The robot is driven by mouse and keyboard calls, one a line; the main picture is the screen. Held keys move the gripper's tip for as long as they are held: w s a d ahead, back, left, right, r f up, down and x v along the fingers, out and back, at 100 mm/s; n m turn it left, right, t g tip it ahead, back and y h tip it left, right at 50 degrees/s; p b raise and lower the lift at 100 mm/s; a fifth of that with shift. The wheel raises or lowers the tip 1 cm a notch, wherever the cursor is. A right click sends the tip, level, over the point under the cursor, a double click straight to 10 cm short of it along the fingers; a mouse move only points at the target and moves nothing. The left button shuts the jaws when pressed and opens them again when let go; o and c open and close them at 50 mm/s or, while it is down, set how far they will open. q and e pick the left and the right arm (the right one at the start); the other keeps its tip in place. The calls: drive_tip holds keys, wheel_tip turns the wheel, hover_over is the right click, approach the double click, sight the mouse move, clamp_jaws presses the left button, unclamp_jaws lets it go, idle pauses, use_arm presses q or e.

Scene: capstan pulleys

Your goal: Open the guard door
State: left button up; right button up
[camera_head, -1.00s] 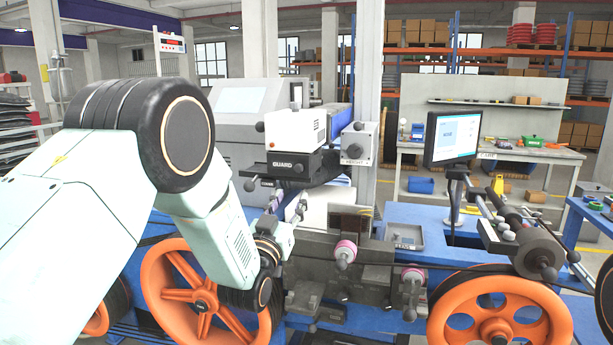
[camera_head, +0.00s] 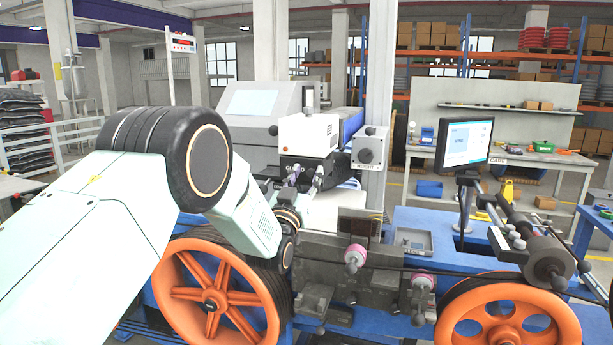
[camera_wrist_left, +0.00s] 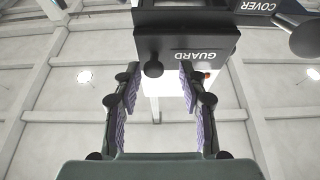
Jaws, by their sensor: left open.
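The guard (camera_head: 290,163) is a dark block on the machine below a white housing; my left gripper hides part of its lettering in the head view. In the left wrist view the guard (camera_wrist_left: 187,45) is a black box with "GUARD" printed on it, and a dark round knob (camera_wrist_left: 153,69) sticks out from it. My left gripper (camera_head: 294,182) is in front of the guard. In the left wrist view the fingers of the left gripper (camera_wrist_left: 158,80) are open, with the knob between their tips and no clear contact. My right gripper is not in view.
A grey knob box (camera_head: 370,148) stands right of the guard. Orange wheels (camera_head: 215,300) are below my arm. A monitor (camera_head: 463,143) stands at the right.

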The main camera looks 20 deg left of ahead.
use_arm(q)
drive_tip(key=shift+w+d+f, duration=0.1)
drive_tip(key=shift+w, duration=0.1)
drive_tip(key=shift+w+d, duration=0.2)
drive_tip(key=shift+d, duration=0.15)
drive_tip(key=shift+s, duration=0.25)
drive_tip(key=shift+c, duration=1.4)
drive_tip(key=shift+s+a, duration=0.15)
drive_tip(key=shift+a, duration=0.15)
drive_tip(key=c, duration=0.3)
drive_tip(key=shift+d, duration=0.2)
clamp_jaws()
